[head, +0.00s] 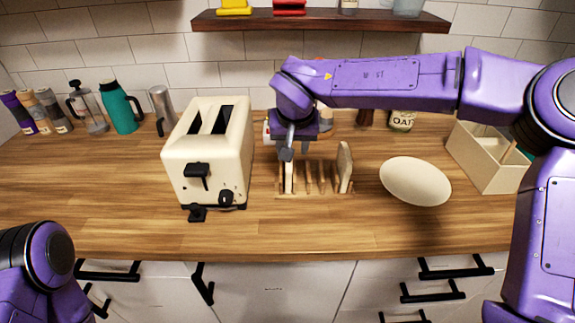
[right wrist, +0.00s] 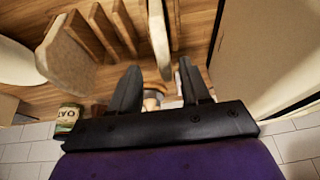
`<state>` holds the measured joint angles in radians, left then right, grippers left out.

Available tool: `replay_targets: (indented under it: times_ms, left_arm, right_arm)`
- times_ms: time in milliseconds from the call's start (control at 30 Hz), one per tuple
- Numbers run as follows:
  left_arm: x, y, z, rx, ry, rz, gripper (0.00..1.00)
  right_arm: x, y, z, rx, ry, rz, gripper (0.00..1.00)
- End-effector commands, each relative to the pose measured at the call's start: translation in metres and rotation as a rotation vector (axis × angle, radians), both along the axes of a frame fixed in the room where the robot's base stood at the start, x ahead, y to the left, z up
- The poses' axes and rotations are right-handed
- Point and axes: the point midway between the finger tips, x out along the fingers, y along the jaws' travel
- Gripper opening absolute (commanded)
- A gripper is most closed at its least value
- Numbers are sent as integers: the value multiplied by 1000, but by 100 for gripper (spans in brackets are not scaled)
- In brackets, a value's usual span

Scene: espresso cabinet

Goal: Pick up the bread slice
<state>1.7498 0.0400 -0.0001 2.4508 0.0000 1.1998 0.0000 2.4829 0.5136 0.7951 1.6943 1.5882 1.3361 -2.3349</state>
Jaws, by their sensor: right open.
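A wooden rack (head: 318,192) stands on the counter with one bread slice (head: 289,178) in its left end and another bread slice (head: 345,166) in its right end. My right gripper (head: 286,153) is above the left slice, pointing down. In the right wrist view my right gripper (right wrist: 160,68) is open, and the left slice (right wrist: 158,36) shows edge-on between the fingertips, with gaps on both sides. The other slice (right wrist: 66,60) shows to the left there. My left arm shows at the lower left of the head view; its gripper is out of view.
A cream toaster (head: 208,160) stands close to the left of the rack. A pale plate (head: 415,181) lies to the right, with a wooden box (head: 490,165) beyond it. A dark shelf (head: 320,21) hangs above. The front counter is clear.

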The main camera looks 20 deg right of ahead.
Motion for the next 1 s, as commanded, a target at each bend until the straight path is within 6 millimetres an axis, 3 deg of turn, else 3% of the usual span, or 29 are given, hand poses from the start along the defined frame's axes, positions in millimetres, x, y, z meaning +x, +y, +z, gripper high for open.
replay_targets:
  times_ms: [300,533,567,700,1000]
  left_arm:
    - [0,0,7,0,-1,0,43]
    - [0,0,7,0,-1,0,43]
    - [0,0,7,0,-1,0,43]
    - [0,0,7,0,-1,0,43]
    - [0,0,7,0,-1,0,43]
  right_arm:
    - [19,2,-46,0,2,2,47]
    - [21,2,-51,0,1,4,47]
    - [21,2,-50,0,1,4,44]
    - [21,3,-50,1,1,4,0]
    - [21,3,-48,0,0,4,0]
